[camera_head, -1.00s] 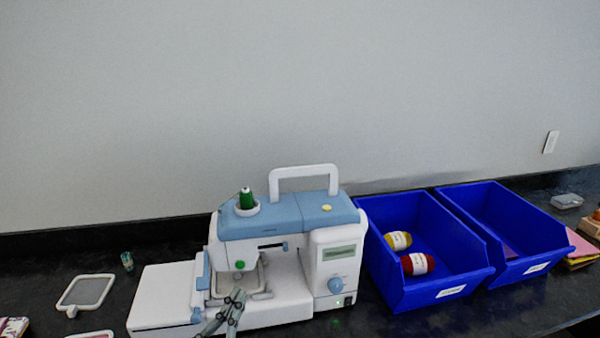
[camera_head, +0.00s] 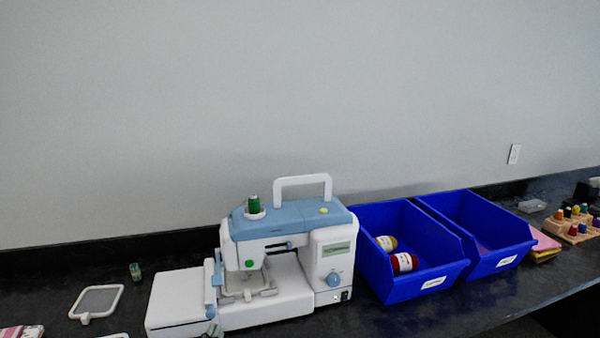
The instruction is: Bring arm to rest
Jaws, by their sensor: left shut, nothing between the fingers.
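My right gripper is not in view. The white and blue sewing machine (camera_head: 290,228) stands on the dark counter, with a green thread spool (camera_head: 254,204) on top and an embroidery frame (camera_head: 246,284) at its front.
Two blue bins (camera_head: 428,284) (camera_head: 505,240) stand right of the machine; the nearer holds yellow and red yarn (camera_head: 403,263). A hoop frame (camera_head: 97,301) and a small bottle (camera_head: 135,271) lie left. A spool rack (camera_head: 574,226) and coloured sheets (camera_head: 543,247) are far right.

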